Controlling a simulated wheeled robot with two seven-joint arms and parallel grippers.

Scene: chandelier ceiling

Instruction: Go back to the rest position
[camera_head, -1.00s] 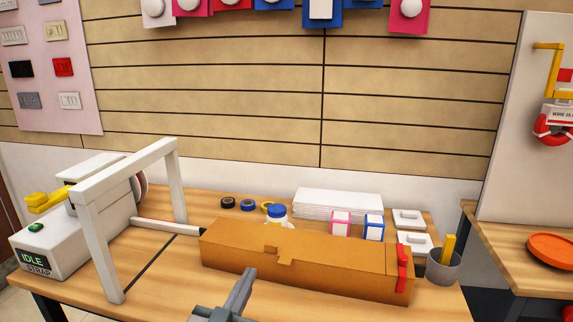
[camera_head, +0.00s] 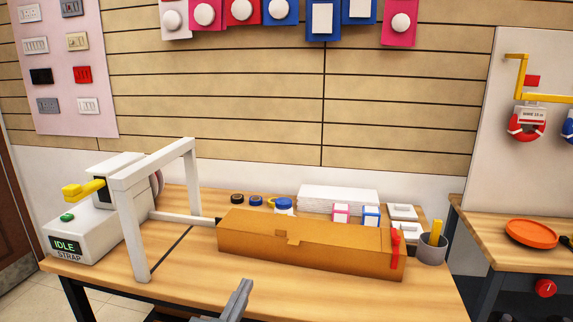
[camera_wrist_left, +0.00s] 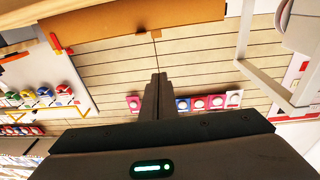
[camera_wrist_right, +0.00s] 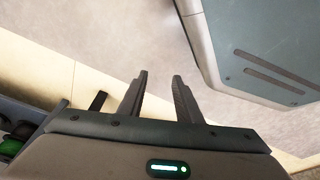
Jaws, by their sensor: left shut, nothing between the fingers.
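My left gripper (camera_head: 240,292) shows at the bottom centre of the head view, in front of the table's front edge and apart from the box. Its fingers are together with nothing between them, as the left wrist view (camera_wrist_left: 157,85) also shows. My right gripper (camera_wrist_right: 160,78) shows only in the right wrist view. Its two fingers are apart and nothing is between them. A long brown box (camera_head: 310,245) lies closed on the wooden table (camera_head: 200,275), with a red piece (camera_head: 396,247) at its right end.
A white strapping machine (camera_head: 85,235) with a white frame (camera_head: 130,230) stands at the table's left. Tape rolls (camera_head: 256,200), a white stack (camera_head: 338,197), small boxes (camera_head: 371,216) and a grey cup (camera_head: 432,250) stand behind and right of the box. A second table (camera_head: 500,255) holds an orange dish (camera_head: 530,233).

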